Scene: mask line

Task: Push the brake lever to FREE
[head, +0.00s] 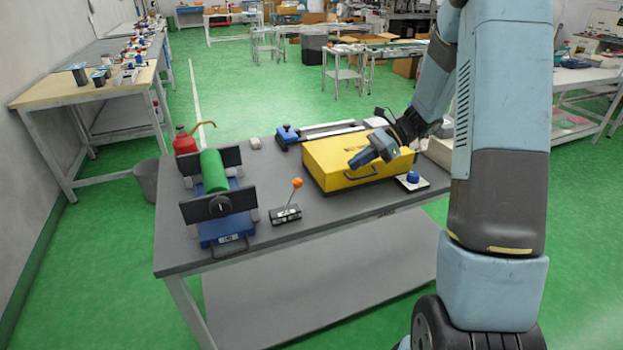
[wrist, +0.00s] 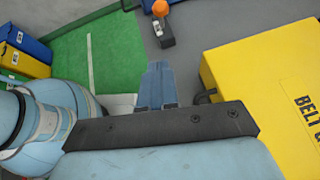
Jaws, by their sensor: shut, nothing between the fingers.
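The brake lever is a thin rod with an orange ball knob (head: 297,183) on a small black base (head: 286,214). It stands near the front of the grey table (head: 330,216) and leans to the right in the head view. The wrist view shows its knob (wrist: 160,8) and base (wrist: 166,36) at the top, beyond my fingertips. The lettering on the base is too small to read. My gripper (head: 356,162) is shut and empty. It hangs over the yellow box, right of the lever and apart from it. Its closed fingers show in the wrist view (wrist: 157,72).
The yellow box (head: 338,179) with a front handle stands right of the lever. A blue knob (head: 413,177) on a pale plate is at its right. A blue stand (head: 225,230) holding a green roll (head: 213,172) is to the left. Bare tabletop surrounds the lever.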

